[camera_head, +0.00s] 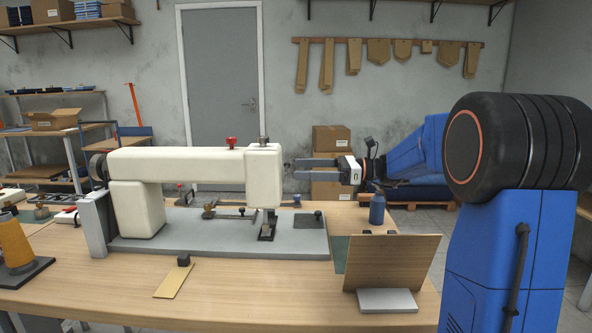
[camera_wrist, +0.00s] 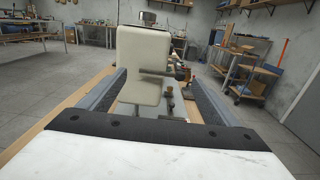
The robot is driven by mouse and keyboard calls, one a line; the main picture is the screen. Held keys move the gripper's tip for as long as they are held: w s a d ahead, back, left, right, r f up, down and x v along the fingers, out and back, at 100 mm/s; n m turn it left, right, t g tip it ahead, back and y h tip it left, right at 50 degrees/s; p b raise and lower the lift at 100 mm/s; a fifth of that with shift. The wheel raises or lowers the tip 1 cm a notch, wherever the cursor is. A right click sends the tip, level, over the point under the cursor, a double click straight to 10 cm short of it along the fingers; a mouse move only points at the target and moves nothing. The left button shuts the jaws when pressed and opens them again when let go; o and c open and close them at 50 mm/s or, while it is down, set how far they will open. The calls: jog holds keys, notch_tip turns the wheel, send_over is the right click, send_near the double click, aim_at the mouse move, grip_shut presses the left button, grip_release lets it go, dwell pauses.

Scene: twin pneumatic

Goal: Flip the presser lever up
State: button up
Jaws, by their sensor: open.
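The cream sewing machine (camera_head: 190,168) stands on a grey base plate on the table. Its head (camera_head: 264,175) is at the right end. In the wrist view the head (camera_wrist: 140,52) fills the middle, with a small grey bar (camera_wrist: 157,72) across its right side that looks like the presser lever; whether it is up or down I cannot tell. The presser foot area (camera_head: 268,228) is below the head. My gripper (camera_head: 298,168) is to the right of the head, level with its middle, open and empty. In the wrist view its two fingers flank the head.
A small blue bottle (camera_head: 377,209) stands below my gripper. An upright wooden board (camera_head: 392,262) is at the table's front right. A yellow thread cone (camera_head: 14,240) is at the far left. The table front (camera_head: 230,285) is mostly clear.

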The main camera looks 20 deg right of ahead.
aim_at(286, 168)
jog(key=shift+x, duration=1.45)
jog(key=c, duration=1.4)
jog(key=shift+a, duration=0.1)
